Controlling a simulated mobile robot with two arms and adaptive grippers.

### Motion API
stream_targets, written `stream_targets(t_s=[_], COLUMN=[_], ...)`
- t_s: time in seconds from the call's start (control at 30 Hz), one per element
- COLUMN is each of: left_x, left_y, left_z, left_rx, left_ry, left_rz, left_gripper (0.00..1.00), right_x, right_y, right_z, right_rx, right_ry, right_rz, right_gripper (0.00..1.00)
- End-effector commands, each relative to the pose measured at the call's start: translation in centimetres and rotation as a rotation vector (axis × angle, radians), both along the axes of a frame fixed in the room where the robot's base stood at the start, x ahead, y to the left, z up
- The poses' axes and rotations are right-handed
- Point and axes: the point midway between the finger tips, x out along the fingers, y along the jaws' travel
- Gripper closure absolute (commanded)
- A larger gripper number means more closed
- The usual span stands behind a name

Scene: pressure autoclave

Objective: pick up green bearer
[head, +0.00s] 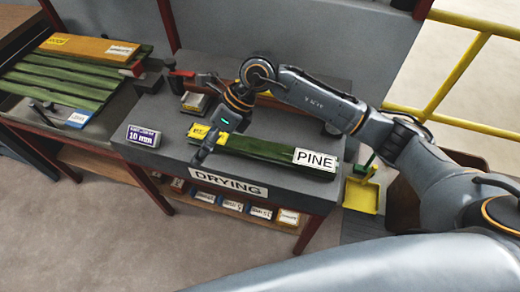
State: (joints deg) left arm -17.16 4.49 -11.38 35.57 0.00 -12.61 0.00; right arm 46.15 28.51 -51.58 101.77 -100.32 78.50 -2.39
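A long dark green bearer (270,151) lies on the grey bench marked DRYING (172,158). A white PINE label (315,158) sits at its right end, and a yellow tag (199,131) is near its left end. My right gripper (203,150) is over the left end of this bearer, pointing down toward the bench. It partly hides that end. Its fingers overlap in this view, so I cannot tell whether they are open or touching the wood. More green boards (55,82) lie side by side on the left bench. My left gripper is not in view.
A small 10 mm display (143,136) stands at the bench's left front. A red-handled clamp-like item (181,78) stands behind. Labelled boxes (260,212) fill the lower shelf. A yellow tray (361,195) and yellow railing (455,75) are right. Floor in front is clear.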

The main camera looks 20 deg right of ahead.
Motion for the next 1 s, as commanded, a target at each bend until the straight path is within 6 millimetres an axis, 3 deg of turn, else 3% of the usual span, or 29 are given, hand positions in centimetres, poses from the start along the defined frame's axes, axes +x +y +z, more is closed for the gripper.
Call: stream_targets(t_s=[0.03, 0.1, 0.2, 0.3, 0.47, 0.8, 1.0], left_x=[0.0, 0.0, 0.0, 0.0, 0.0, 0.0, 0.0], left_y=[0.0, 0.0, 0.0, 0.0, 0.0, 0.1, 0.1], left_z=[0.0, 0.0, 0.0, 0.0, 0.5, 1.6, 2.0], left_rx=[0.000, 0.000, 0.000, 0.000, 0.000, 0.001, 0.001], left_ry=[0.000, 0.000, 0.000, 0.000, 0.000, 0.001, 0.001], left_rz=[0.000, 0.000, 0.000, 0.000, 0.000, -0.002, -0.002], left_gripper=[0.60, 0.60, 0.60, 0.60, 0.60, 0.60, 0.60], right_x=[1.5, 2.9, 4.3, 5.0, 5.1, 5.1, 5.2], right_y=[-3.1, -7.1, -11.6, -14.2, -15.4, -15.3, -15.1], right_z=[-0.8, -1.4, -1.4, -1.0, -2.4, -8.4, -9.7], right_rx=[-0.151, -0.331, -0.522, -0.630, -0.683, -0.677, -0.676], right_ry=[-0.032, -0.053, -0.066, -0.068, -0.060, -0.062, -0.063], right_rz=[0.004, 0.003, -0.014, -0.030, -0.037, -0.036, -0.034], right_gripper=[0.22, 0.22, 0.22, 0.22, 0.22, 0.22, 0.22])
